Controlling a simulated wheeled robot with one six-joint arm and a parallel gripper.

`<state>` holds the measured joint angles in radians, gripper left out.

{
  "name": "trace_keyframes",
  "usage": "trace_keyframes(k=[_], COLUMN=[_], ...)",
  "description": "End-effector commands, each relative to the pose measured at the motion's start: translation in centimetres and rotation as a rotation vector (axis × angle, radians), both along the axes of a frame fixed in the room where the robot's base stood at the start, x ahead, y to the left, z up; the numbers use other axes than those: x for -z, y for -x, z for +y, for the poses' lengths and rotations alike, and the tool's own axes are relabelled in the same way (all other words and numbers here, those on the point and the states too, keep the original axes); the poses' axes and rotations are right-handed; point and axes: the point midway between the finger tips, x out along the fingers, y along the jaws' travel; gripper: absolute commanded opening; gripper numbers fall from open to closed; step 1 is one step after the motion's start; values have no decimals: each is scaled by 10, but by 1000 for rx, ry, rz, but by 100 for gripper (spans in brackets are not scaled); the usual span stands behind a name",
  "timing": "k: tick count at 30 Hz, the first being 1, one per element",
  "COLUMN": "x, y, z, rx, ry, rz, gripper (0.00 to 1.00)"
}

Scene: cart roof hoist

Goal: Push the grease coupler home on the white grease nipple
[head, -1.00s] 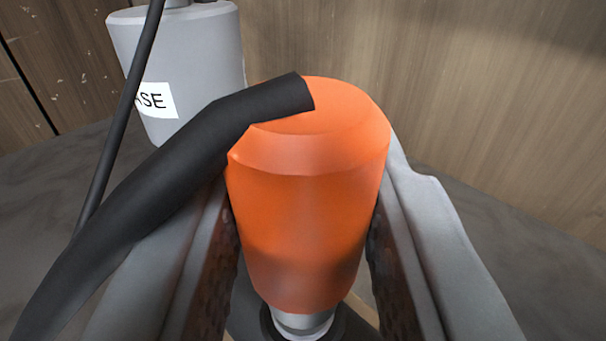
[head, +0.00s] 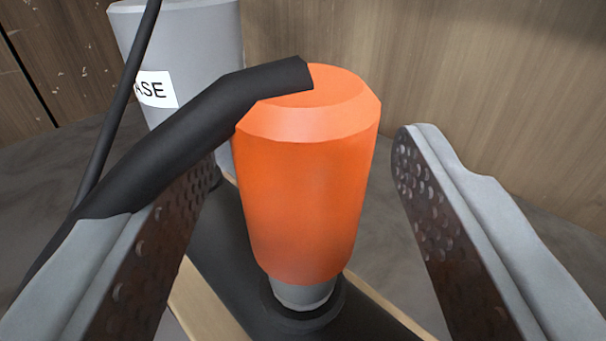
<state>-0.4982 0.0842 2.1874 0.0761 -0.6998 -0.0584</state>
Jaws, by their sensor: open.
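The orange grease coupler (head: 308,190) stands upright in the middle of the head view, with a grey metal lower end (head: 303,295). That end sits at a dark round collar (head: 330,312) on a black bar. A black hose (head: 190,140) runs from the coupler's top down to the left. My gripper (head: 305,165) is open, with one finger on each side of the coupler. The right finger stands clear of it; the left finger is partly behind the hose. The white grease nipple is not visible, so I cannot tell how far the coupler is seated.
A grey canister (head: 205,45) with a white label stands behind on the left, a thin black line hanging before it. The black bar (head: 225,255) lies on a pale wooden strip (head: 205,305). A wood-panelled wall (head: 480,90) closes the back. Grey floor lies around.

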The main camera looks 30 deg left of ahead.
Motion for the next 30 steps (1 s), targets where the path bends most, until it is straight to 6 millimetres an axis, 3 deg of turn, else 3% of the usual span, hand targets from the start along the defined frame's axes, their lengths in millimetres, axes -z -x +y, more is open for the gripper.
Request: trace_keyframes(k=[9,15,30], x=[-1,-1,0], y=[41,57,60], z=[-19,-27,-29], rx=[0,0,0], ry=[0,0,0], rz=[-1,-1,-1], gripper=[53,53,53])
